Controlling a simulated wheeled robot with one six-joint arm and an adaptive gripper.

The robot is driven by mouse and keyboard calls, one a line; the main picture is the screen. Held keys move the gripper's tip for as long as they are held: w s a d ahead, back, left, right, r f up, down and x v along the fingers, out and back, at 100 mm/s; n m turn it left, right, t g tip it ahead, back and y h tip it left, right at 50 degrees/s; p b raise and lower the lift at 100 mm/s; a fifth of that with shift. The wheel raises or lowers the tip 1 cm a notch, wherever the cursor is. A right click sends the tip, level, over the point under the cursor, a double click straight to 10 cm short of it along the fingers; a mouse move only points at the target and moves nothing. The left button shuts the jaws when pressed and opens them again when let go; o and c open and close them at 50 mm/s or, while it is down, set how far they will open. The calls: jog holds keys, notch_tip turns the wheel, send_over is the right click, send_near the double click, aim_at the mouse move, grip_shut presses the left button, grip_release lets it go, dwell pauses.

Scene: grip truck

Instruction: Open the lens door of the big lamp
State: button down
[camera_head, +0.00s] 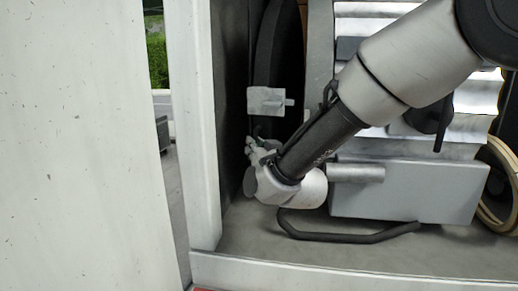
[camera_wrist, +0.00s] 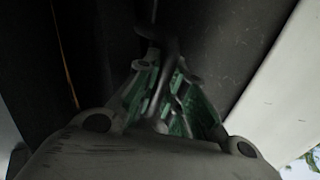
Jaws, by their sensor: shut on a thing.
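The big lamp (camera_head: 268,50) appears to be the tall dark curved body at the back left of the compartment, seen edge-on in the head view. A pale grey bracket (camera_head: 266,101) is on its side. My gripper (camera_head: 256,149) is low beside the left wall, just below that bracket. In the wrist view my gripper (camera_wrist: 166,85) has green-lined fingers closed around a dark bent bar (camera_wrist: 163,40), which looks like a handle. The bar is hidden in the head view by my wrist. I cannot tell from here how far the lens door stands open.
A white frame post (camera_head: 197,130) and a large white panel (camera_head: 80,150) are close on the left. A grey box (camera_head: 400,192) and a dark bent tube (camera_head: 345,237) are right of my wrist. A coiled hose (camera_head: 497,185) is far right.

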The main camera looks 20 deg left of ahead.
jog(key=c, duration=1.5)
grip_release()
jog(key=v, duration=1.2)
jog(key=shift+r, duration=0.1)
